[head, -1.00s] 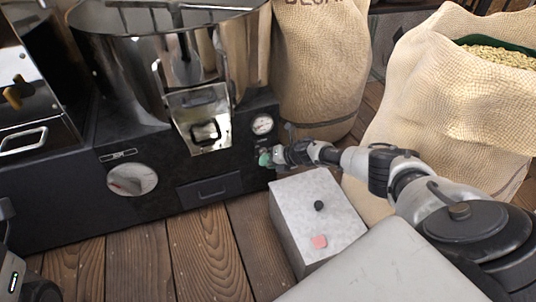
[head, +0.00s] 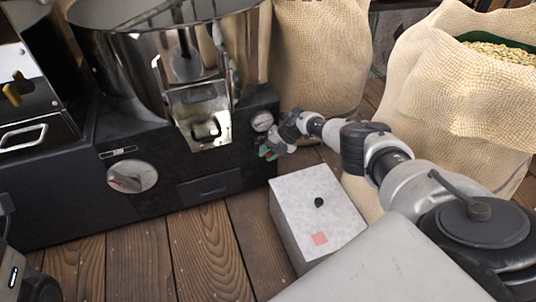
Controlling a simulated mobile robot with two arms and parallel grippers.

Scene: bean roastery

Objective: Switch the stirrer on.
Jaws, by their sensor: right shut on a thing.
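The stirrer is the dark machine with a polished metal drum (head: 130,70) and a black front panel (head: 170,158) at the left. My right gripper (head: 267,150) is at the right end of this panel, below a small round gauge (head: 262,121). It is shut on a small control there, of which a green part (head: 265,154) shows at the fingertips. The rest of the control is hidden by the fingers, so its setting cannot be told.
A grey box (head: 300,202) with a black knob and a pink square stands on the wooden floor (head: 205,245) in front of the machine. Burlap sacks (head: 318,65) stand behind and right of my right arm; the right one (head: 455,110) holds beans.

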